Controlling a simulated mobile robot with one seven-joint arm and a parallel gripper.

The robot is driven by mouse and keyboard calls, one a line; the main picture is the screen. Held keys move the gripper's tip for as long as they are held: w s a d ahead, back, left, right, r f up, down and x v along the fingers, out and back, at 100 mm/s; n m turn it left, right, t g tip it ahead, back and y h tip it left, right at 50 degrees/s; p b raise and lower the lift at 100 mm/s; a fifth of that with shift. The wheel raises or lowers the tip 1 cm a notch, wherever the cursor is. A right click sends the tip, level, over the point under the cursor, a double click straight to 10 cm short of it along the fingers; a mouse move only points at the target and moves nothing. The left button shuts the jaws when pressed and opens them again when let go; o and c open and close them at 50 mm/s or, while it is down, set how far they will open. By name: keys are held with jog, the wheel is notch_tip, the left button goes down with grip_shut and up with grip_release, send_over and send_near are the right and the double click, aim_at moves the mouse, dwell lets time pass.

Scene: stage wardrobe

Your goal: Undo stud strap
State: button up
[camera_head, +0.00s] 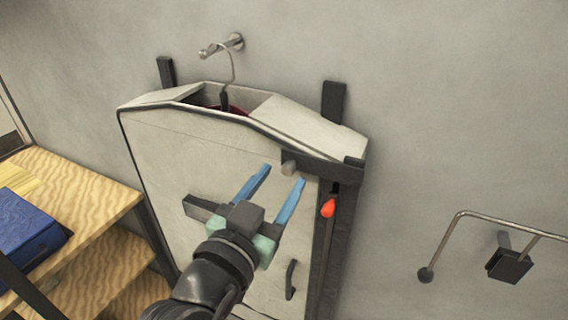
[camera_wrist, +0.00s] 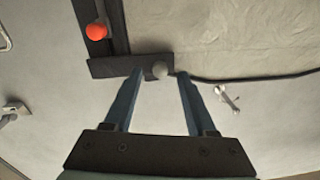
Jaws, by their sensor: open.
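A pale garment bag (camera_head: 165,150) with dark edging stands against the wall, its top open around a hanger. A short dark strap (camera_head: 325,165) crosses its upper right corner and ends in a round grey stud (camera_head: 289,168). In the wrist view the strap (camera_wrist: 112,67) carries the stud (camera_wrist: 160,69) at its end. My gripper (camera_head: 283,176) is open, its two blue fingers pointing at the stud. In the wrist view the fingertips (camera_wrist: 160,77) appear on either side of the stud; I cannot tell whether they touch it.
A red knob (camera_head: 328,208) hangs just below the strap on the dark side band. A dark handle (camera_head: 291,279) is lower on the front. A wall peg (camera_head: 222,46) holds the hanger. Wooden shelves (camera_head: 95,225) with a blue book (camera_head: 25,225) stand left; a metal rail (camera_head: 500,220) is right.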

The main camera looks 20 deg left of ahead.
jog(key=shift+w, duration=1.3)
jog(key=shift+c, duration=0.4)
grip_shut()
